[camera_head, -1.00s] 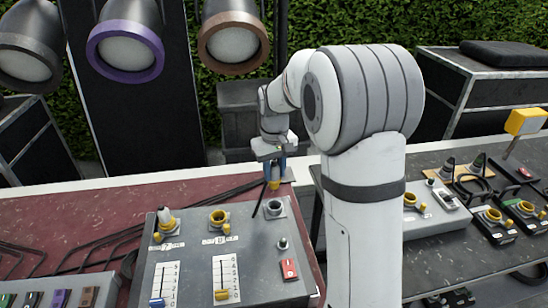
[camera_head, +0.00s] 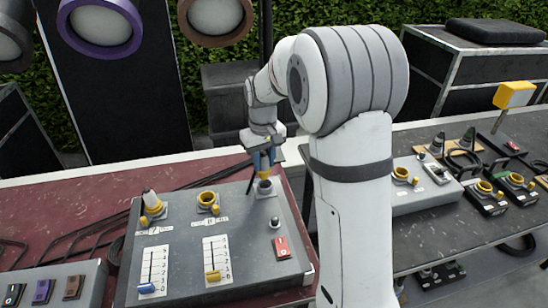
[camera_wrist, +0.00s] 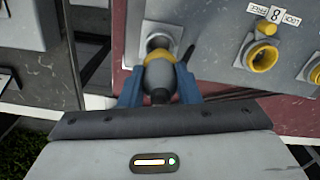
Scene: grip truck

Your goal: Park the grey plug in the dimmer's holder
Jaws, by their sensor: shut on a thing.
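My gripper (camera_head: 263,158), with blue fingers, is shut on the grey plug (camera_wrist: 158,82), which has a yellow collar (camera_head: 264,173). The dimmer (camera_head: 190,268) is a grey sloped box on the red table. Its holder (camera_head: 267,189) is a grey round socket on a light plate at the panel's upper right. The plug's front end points into the holder, which also shows in the wrist view (camera_wrist: 160,40). The plug's nose is hidden there, so I cannot tell how deep it sits. A thin black lead shows beside the plug.
The dimmer also bears a yellow socket (camera_head: 208,200), a white-and-yellow plug (camera_head: 152,203), two sliders and a red switch (camera_head: 282,247). Black cables lie behind it. A grey table (camera_head: 440,215) with several devices stands right. Stage lamps (camera_head: 100,25) hang at the upper left.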

